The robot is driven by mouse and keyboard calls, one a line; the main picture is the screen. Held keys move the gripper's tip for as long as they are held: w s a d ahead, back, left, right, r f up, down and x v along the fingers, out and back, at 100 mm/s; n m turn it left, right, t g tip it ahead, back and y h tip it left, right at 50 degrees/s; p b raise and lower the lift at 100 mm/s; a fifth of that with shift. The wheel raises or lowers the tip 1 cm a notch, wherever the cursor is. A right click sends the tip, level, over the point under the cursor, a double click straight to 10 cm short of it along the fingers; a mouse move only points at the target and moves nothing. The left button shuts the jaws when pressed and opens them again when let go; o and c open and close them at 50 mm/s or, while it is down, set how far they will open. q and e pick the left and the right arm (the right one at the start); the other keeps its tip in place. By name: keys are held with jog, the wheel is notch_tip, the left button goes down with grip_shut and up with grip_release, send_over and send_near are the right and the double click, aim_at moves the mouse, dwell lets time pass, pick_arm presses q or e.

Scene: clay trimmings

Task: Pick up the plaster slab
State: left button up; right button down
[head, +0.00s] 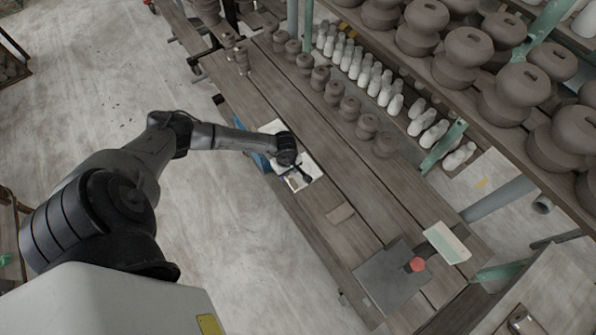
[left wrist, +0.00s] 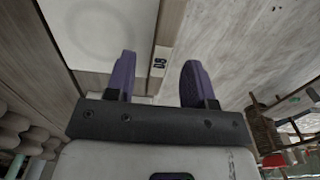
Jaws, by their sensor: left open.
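The plaster slab (head: 314,168) looks like a pale, flat, whitish piece on the wooden workbench, partly covered by my left gripper in the head view. In the left wrist view a pale slab with a faint round ring mark (left wrist: 95,30) fills the upper left. My left gripper (head: 300,180) hangs over the slab's area, with its two purple fingers apart (left wrist: 158,78) and nothing clearly held between them. I cannot tell whether the fingers touch the slab. My right gripper is in neither view.
A blue object (head: 262,162) sits by the bench edge beside my left gripper. Rows of pots (head: 349,105) line the bench's back.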

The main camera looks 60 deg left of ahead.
pick_arm(q)
jog(key=shift+f, duration=1.35)
jog(key=shift+c, duration=0.5)
grip_shut()
jog(key=shift+r, duration=0.1)
